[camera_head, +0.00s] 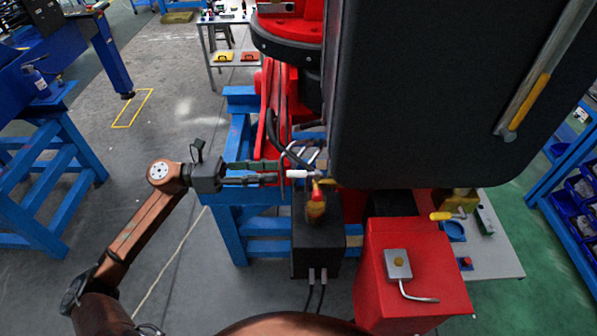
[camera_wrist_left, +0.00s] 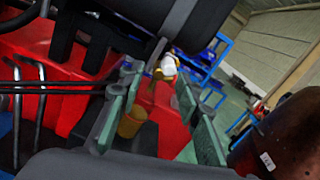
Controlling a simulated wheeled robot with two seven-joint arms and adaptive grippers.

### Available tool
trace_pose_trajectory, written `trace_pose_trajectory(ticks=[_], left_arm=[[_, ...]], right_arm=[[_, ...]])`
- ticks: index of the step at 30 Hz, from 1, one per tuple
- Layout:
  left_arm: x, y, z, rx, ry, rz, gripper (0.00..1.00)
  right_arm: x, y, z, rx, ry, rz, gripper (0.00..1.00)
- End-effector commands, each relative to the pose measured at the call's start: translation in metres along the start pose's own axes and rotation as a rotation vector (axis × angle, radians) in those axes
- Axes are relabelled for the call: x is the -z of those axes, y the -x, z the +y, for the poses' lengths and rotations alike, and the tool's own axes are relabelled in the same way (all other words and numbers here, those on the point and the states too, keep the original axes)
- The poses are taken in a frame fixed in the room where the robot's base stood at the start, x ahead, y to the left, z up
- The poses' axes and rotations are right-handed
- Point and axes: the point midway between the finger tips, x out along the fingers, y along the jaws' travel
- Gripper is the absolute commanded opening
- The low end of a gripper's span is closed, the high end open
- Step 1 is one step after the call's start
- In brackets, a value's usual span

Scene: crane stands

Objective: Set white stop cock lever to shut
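The white lever (camera_head: 297,173) is a short white piece lying roughly level, beside a brass-yellow fitting (camera_head: 328,183) under the large dark panel. My left gripper (camera_head: 281,172) comes in from the left, with its two fingers pointing at the lever. The fingers are apart, and the lever is just beyond their tips. In the left wrist view, the white lever end (camera_wrist_left: 168,67) shows between and ahead of the fingertips of the left gripper (camera_wrist_left: 157,78). I cannot tell whether either finger touches it. My right gripper is not in view.
A large dark panel (camera_head: 430,100) hangs close to the lever's right. A red-and-yellow piece (camera_head: 317,205) sits below it on a black box (camera_head: 316,250). A red box (camera_head: 415,265) with a bent handle stands at front right. Blue stand beams (camera_head: 230,215) are below the left gripper.

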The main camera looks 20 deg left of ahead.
Motion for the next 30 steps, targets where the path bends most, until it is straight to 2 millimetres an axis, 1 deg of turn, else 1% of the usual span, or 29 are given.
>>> trace_pose_trajectory(ticks=[1, 3, 5, 12, 15, 18, 22, 29, 30], left_arm=[[-0.001, -0.004, -0.009, 0.016, -0.033, 0.023, 0.32], [-0.002, -0.010, -0.015, 0.029, -0.055, 0.034, 0.32], [-0.002, -0.017, -0.016, 0.031, -0.058, 0.036, 0.32], [-0.002, -0.055, -0.017, 0.030, -0.053, 0.032, 0.32], [-0.001, -0.068, -0.017, 0.029, -0.052, 0.031, 0.32], [-0.001, -0.076, -0.016, 0.028, -0.051, 0.030, 0.32], [0.001, -0.081, -0.016, 0.027, -0.051, 0.031, 0.32], [0.001, -0.082, -0.015, 0.027, -0.050, 0.031, 0.32], [0.001, -0.082, -0.015, 0.027, -0.050, 0.030, 0.29]], right_arm=[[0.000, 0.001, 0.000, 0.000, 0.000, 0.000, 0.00], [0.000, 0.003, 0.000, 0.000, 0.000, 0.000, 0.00], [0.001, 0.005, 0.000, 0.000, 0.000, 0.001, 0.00], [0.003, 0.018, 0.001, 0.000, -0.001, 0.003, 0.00], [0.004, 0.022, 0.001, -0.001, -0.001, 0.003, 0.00], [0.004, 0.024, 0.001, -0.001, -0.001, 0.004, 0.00], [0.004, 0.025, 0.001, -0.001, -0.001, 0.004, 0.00], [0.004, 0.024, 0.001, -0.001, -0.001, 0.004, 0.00], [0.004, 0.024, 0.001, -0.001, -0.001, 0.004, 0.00]])
